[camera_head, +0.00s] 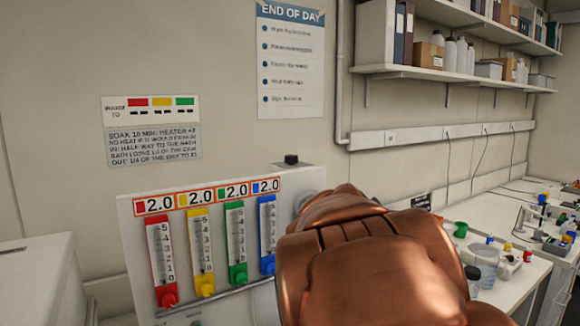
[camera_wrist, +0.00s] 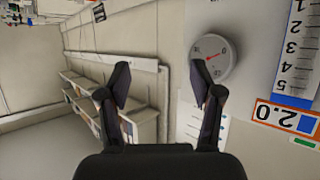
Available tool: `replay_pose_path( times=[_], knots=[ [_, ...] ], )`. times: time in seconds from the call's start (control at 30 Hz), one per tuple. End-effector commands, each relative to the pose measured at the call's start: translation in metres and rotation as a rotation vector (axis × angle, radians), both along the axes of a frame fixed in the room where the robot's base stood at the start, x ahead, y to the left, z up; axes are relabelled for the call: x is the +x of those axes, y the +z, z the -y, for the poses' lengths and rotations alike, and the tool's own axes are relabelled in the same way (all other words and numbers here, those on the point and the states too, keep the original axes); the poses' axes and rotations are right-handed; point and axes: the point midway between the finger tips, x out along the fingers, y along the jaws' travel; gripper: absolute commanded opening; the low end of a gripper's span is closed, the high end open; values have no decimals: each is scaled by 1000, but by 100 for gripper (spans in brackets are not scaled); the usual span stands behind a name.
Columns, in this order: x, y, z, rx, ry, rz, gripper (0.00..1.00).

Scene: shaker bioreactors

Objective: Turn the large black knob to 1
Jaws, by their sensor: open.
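A round grey dial (camera_wrist: 213,58) with a red pointer mark and small dark markings sits on the panel in the wrist view. Its markings are too small to read surely. The edge of a grey round part (camera_head: 303,199) shows behind my copper arm in the head view. A small black knob-like part (camera_head: 291,160) stands on the panel's top edge; I cannot tell whether it is the large black knob. My gripper (camera_wrist: 160,84) is open and empty, one finger overlapping the dial's edge in the picture; contact is unclear. The arm hides the gripper in the head view.
The white panel (camera_head: 130,235) carries several coloured flow tubes, each with a 2.0 label above. A bench (camera_head: 515,290) with small containers lies at right. Shelves (camera_head: 455,70) hang on the wall. A white box (camera_head: 40,285) stands at left.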

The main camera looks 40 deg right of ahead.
Motion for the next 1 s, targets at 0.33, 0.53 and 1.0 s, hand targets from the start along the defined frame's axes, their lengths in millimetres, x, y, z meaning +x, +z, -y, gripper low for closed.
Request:
replay_pose_path(
  times=[0.33, 0.53, 1.0],
  knots=[
    [60, 136, 57, -288, 152, 402, 65],
    [94, 158, 50, -329, 373, 481, 65],
    [127, 107, 24, -155, 736, 413, 65]
  ],
)
